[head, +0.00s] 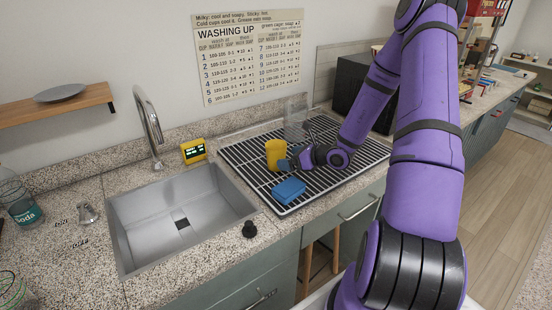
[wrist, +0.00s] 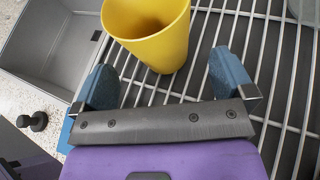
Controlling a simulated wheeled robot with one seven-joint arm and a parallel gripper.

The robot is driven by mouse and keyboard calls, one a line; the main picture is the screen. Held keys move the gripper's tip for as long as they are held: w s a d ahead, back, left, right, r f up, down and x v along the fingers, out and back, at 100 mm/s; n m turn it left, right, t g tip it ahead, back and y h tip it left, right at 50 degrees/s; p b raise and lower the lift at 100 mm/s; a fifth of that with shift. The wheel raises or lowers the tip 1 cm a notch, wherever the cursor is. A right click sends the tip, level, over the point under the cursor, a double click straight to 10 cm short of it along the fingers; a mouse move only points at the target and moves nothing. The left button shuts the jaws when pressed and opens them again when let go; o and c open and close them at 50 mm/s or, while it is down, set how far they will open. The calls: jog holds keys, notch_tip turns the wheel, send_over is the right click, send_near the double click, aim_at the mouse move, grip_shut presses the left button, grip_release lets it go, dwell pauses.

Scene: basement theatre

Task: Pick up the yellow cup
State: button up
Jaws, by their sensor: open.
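The yellow cup (head: 275,153) stands upright on the dish rack (head: 240,150), right of the sink. It also shows in the wrist view (wrist: 150,35), mouth toward the camera, at the top and cut off by the frame edge. My gripper (head: 287,163) is at the cup's right in the head view. In the wrist view my gripper (wrist: 165,85) has its two blue fingers wide apart, with the cup just ahead of the gap between them. I cannot tell whether either finger touches the cup.
A blue sponge-like block (head: 288,190) lies on the rack in front of the cup. A clear container (head: 297,118) stands behind it. The steel sink (head: 180,215) is to the left, with a faucet (head: 148,125) and a yellow display (head: 194,151). A black box (head: 362,92) stands behind my arm.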

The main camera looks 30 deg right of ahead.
aim_at(284, 157)
jog(key=shift+x, duration=2.4)
jog(key=c, duration=1)
jog(key=shift+r, duration=0.2)
